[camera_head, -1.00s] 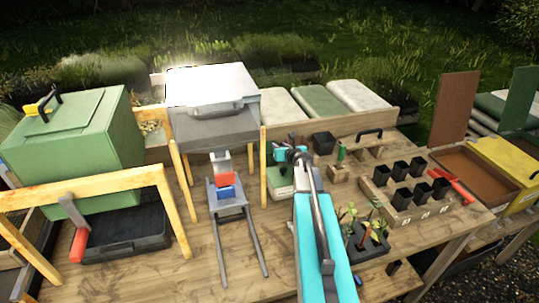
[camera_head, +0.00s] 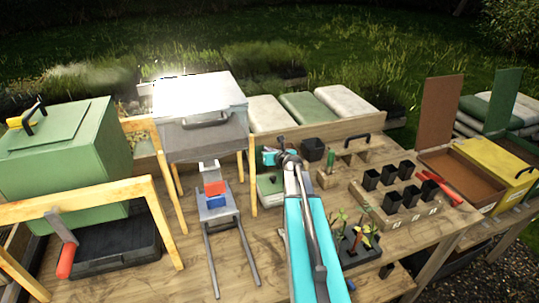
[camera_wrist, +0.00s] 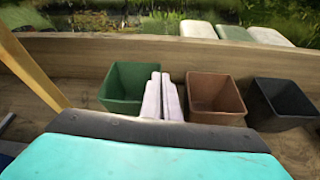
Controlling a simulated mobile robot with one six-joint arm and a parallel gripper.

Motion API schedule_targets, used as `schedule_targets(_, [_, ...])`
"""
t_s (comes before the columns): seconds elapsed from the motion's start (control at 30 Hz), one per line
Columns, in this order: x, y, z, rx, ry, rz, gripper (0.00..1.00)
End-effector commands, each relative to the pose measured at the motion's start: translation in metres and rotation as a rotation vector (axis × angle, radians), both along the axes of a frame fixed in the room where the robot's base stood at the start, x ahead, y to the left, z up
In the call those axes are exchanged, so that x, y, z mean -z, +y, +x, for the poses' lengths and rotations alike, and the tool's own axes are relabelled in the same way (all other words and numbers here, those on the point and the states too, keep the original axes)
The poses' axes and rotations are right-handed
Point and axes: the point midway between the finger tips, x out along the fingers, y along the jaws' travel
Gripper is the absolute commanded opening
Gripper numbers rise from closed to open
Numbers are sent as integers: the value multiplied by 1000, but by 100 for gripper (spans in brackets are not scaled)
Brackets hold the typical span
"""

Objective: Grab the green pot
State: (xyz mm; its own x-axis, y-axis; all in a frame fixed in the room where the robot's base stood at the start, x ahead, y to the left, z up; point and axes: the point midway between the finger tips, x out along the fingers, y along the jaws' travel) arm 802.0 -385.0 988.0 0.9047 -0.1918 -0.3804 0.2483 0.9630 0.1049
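The green pot (camera_wrist: 128,84) is a square, empty planter near the back board in the wrist view, left of the middle. My gripper (camera_wrist: 162,82) has its two pale fingers side by side with no clear gap, and nothing shows between them. The fingers overlap the picture area between the green pot and a brown pot (camera_wrist: 214,97). I cannot tell whether they touch either pot. In the head view my gripper (camera_head: 284,158) is over the back of the bench, and the green pot is not clearly visible there.
A black pot (camera_wrist: 283,103) stands right of the brown one; it also shows in the head view (camera_head: 313,149). A wooden back board (camera_wrist: 240,60) runs behind the pots. A wooden post (camera_wrist: 30,65) slants at the left. Small black pots (camera_head: 391,199) stand further right.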

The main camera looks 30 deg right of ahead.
Motion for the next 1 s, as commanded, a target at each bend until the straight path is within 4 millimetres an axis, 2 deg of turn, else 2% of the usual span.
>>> schedule_targets(0.8, [-122, -1, 0, 0, -3, -1, 0])
schedule_targets(1.0, [-146, -1, 0, 1, -2, -2, 0])
